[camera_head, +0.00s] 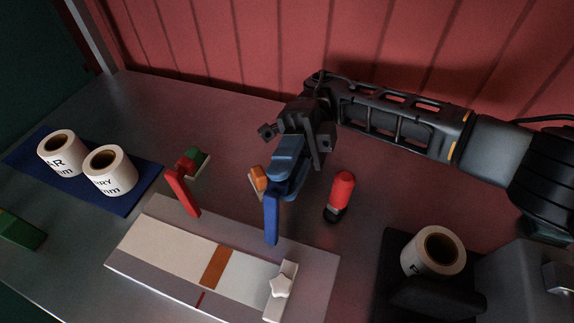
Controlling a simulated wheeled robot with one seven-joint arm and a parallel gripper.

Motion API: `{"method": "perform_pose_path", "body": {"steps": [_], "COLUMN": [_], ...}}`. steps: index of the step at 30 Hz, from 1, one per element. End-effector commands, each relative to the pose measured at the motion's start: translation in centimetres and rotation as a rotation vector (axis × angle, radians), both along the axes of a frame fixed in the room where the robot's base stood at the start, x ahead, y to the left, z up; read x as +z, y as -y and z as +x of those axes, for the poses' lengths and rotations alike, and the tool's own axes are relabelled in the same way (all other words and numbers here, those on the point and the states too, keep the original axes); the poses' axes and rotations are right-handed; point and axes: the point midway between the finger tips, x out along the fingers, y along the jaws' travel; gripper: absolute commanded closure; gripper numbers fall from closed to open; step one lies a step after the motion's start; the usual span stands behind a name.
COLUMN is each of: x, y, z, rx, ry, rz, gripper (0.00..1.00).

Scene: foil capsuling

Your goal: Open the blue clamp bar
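The blue clamp bar (271,220) stands upright at the back edge of the pale board (148,270), near the board's right half. My gripper (286,184) is directly above and behind it, pointing down. Blue rounded parts at my gripper's end overlap the bar's top in the picture, so I cannot tell whether they touch. The gap between the fingers is hidden, and so is the far side of the bar's top. A red clamp bar (183,193) leans at the board's back left.
An orange block (258,178) sits close behind the blue bar. A red-topped cylinder (342,191) stands right of my gripper. Two white rolls (110,173) rest on a blue mat (128,207) at left; another roll (433,252) sits in a dark holder at right. A white star knob (281,285) is on the board.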

Motion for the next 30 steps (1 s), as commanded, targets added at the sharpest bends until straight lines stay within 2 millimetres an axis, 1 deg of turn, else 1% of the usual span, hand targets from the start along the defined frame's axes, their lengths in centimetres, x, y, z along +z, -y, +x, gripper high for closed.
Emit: {"method": "perform_pose_path", "body": {"steps": [1,3,16,20,23,24,25,26,27,28,30], "x": [0.0,0.0,0.1,1.1,2.8,3.7,4.4,4.7,5.2,5.5,6.3], "y": [0.0,0.0,0.0,0.0,0.1,0.1,0.2,1.0,1.9,2.4,3.7], "z": [0.0,0.0,0.0,0.0,0.1,0.1,0.1,0.0,-0.2,-0.3,-0.6], "rx": [-0.001,-0.001,0.0,0.0,0.001,0.0,-0.001,-0.004,-0.005,-0.005,-0.004], "ry": [0.0,0.001,0.001,0.003,0.003,0.004,0.003,0.001,0.001,0.002,0.003], "rz": [-0.001,0.0,0.001,0.003,0.004,0.006,0.007,0.009,0.009,0.008,0.008], "gripper": [0.68,0.62,0.62,0.62,0.62,0.55,0.45,0.34,0.36,0.6,0.62]}}
